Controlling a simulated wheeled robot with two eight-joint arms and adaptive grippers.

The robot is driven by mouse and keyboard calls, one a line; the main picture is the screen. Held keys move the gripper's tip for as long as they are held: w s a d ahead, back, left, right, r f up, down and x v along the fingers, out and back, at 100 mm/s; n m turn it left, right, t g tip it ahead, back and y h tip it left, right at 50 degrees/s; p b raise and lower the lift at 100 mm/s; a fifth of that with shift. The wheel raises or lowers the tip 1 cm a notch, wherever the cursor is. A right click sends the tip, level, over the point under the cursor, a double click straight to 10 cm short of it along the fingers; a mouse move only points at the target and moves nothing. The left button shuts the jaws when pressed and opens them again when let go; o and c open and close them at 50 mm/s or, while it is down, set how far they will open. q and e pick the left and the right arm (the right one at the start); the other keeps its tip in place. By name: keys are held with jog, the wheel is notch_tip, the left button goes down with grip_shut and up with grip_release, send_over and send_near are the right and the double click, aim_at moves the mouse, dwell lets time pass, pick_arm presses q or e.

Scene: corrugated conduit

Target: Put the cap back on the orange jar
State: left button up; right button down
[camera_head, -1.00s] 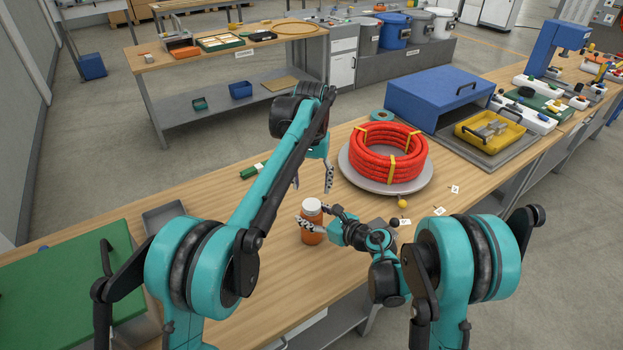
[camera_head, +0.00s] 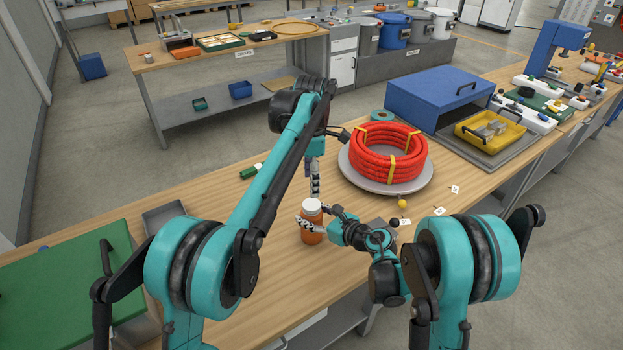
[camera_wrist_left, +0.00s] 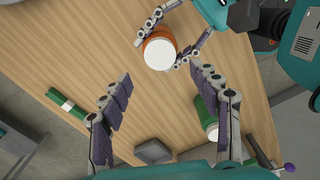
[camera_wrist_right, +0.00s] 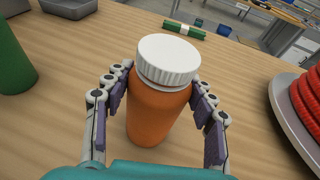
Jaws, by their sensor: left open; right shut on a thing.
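The orange jar (camera_head: 311,236) stands upright on the wooden bench with the white cap (camera_head: 312,206) on its mouth. In the right wrist view the cap (camera_wrist_right: 168,60) sits slightly tilted on the jar (camera_wrist_right: 157,112), with a rim showing beneath it; I cannot tell whether it is threaded on. My right gripper (camera_wrist_right: 160,80) is shut around the jar's body, one finger on each side. My left gripper (camera_head: 316,182) is above and behind the jar, fingers pointing down, open and empty. In the left wrist view the cap (camera_wrist_left: 160,54) lies beyond the left gripper's spread fingertips (camera_wrist_left: 160,73).
A green container (camera_wrist_left: 206,120) stands near the left gripper's finger in its wrist view. A green cylinder with a white band (camera_head: 250,172) lies behind. A red conduit coil (camera_head: 388,150) on a grey round plate (camera_head: 350,180) stands to the right. Small balls and labels lie in front of it.

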aim_at(311, 204)
dwell(0.3)
pick_arm(q)
jog(key=shift+f, duration=4)
